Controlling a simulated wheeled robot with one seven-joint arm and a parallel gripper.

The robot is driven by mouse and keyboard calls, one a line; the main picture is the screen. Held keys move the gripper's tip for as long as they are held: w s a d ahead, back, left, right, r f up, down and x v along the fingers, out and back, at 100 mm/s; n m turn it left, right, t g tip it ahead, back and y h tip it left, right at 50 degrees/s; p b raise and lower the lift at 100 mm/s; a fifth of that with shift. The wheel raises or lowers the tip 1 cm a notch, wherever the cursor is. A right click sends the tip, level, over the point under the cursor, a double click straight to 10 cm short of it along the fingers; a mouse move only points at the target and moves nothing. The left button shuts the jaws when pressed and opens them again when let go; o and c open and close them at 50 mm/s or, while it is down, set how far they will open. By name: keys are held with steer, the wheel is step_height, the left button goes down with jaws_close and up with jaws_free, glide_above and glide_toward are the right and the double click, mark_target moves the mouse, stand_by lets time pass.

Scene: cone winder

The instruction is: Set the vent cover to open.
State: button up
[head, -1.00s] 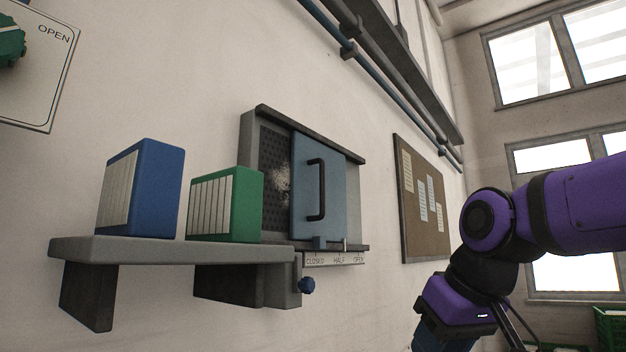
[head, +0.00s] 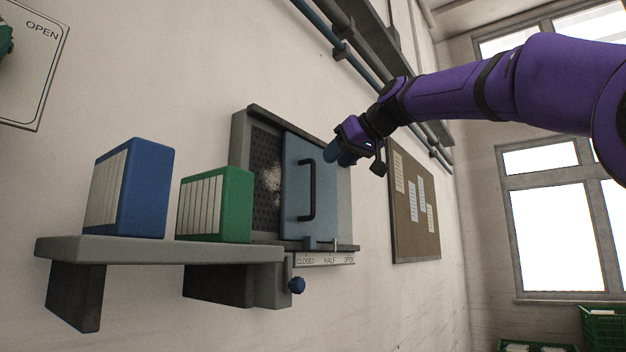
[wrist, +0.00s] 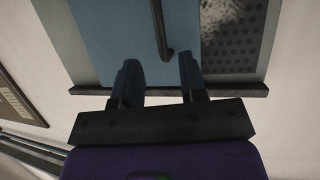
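The vent cover (head: 298,190) is a light blue sliding panel with an upright black bar handle (head: 308,190). It sits in a grey frame (head: 240,150) on the wall. Dark perforated mesh (head: 265,175) is bare to its left. The tab under the panel is near the CLOSED and HALF marks on the label strip (head: 328,260). My gripper (head: 336,155) is at the panel's upper right, apart from the handle. In the wrist view its two fingers (wrist: 159,82) are spread and empty, and the handle (wrist: 160,30) lies beyond the gap between them.
A grey shelf (head: 150,250) left of the vent holds a blue binder (head: 135,190) and a green binder (head: 217,205). A blue knob (head: 297,285) sticks out at its right end. A pipe (head: 345,55) runs above, and a notice board (head: 415,210) hangs at right.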

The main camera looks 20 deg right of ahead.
steer(key=x, duration=0.9)
steer(key=shift+f, duration=0.15)
steer(key=shift+w, duration=0.1)
jaws_close()
